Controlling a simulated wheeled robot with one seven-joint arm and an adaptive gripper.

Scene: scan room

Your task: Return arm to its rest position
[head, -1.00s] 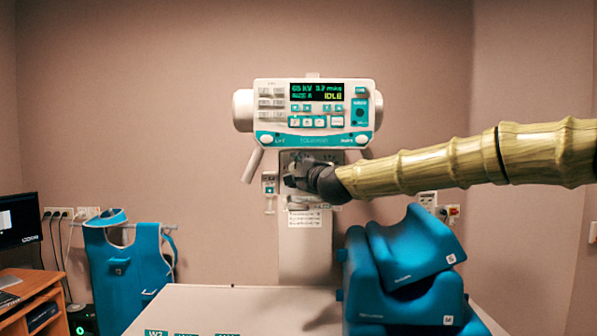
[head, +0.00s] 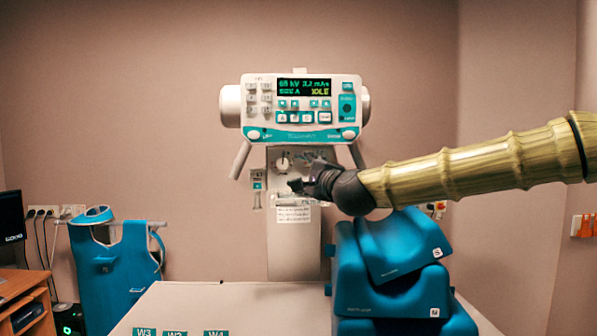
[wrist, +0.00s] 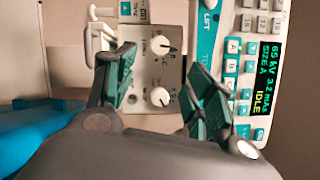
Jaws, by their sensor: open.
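My gripper (head: 306,186) is at the end of my outstretched arm, in front of the column below the X-ray console. In the wrist view my gripper (wrist: 160,95) has its two green-padded fingers spread wide, with nothing between them. Behind the fingers is a small panel (wrist: 152,42) with two white knobs. The panel also shows in the head view (head: 283,163), partly hidden by my gripper. The console (head: 301,107) reads 65 kV, 3.2 mAs and IDLE.
Blue foam positioning blocks (head: 393,290) are stacked on the white table (head: 265,315) just below my arm. A blue apron (head: 120,270) hangs at the left, near a wooden desk (head: 22,290). The wall area above my arm at the right is clear.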

